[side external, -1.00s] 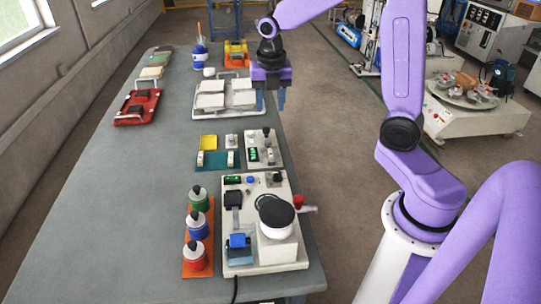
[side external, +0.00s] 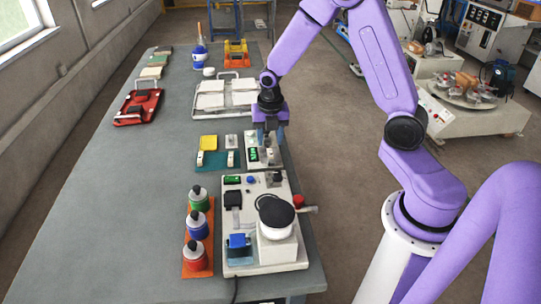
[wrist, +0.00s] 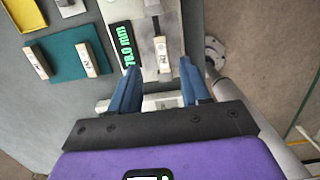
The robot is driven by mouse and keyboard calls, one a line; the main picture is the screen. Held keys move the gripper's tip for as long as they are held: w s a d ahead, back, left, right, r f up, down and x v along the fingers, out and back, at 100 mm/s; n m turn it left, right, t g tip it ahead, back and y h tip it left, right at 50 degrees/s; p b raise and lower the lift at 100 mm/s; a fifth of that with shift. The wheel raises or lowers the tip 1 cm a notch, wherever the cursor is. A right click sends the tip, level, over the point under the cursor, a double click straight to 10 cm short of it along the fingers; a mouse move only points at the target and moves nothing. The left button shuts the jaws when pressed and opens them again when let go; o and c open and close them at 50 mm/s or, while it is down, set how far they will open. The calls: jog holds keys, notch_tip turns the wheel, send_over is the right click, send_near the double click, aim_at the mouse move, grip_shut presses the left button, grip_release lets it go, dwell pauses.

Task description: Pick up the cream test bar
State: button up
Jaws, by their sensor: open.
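A small cream bar with a dark label (wrist: 162,52) stands on the measuring device (side external: 253,140), between and just beyond my fingertips in the wrist view. My gripper (side external: 268,136) is open above this device, with its two blue fingers apart; in the wrist view (wrist: 161,70) they flank the grey slide. In the side view my gripper hides part of the device. Two other cream labelled bars, one left (wrist: 37,62) and one right (wrist: 87,58), stand on a teal mat (wrist: 64,57) to the left. I cannot tell whether my fingers touch anything.
The device's green display (wrist: 124,46) is close left of my left finger. A yellow tray (side external: 208,142) is behind the mat. A larger machine (side external: 278,240) and an orange rack of bottles (side external: 197,268) stand nearer.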

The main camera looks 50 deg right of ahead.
aim_at(271, 153)
notch_tip(271, 153, down, 3)
jog(key=shift+s+d+f, duration=0.15)
jog(key=shift+f, duration=0.75)
grip_shut()
